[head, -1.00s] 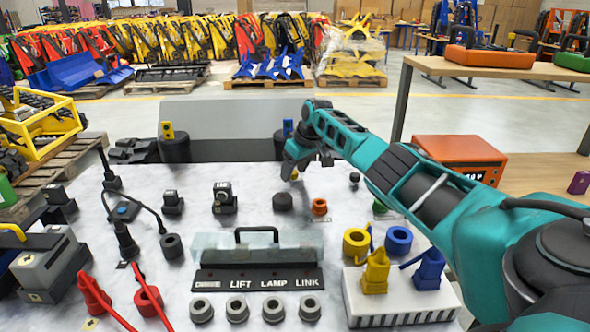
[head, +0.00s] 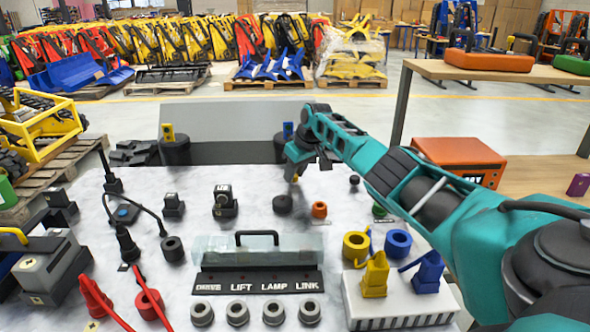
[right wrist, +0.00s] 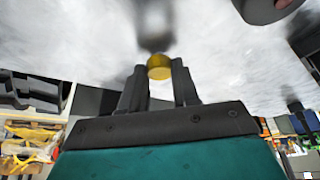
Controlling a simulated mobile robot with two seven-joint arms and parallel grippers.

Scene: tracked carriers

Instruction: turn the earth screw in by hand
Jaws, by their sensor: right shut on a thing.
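The brass-yellow earth screw (right wrist: 160,68) shows in the right wrist view as a short round knob between my right gripper's fingertips (right wrist: 160,78). A blurred grey round shape lies just beyond it. In the head view my right gripper (head: 297,172) points down over the far part of the marbled white top, and a small bit of the screw (head: 295,179) shows below its fingers. The gripper is shut on the screw. How deep the screw sits cannot be told. My left gripper is not in view.
A clear-covered panel (head: 258,280) with a black handle lies nearer. Yellow and blue plugs stand on a ribbed white block (head: 402,309) at right. Black sockets stand at left.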

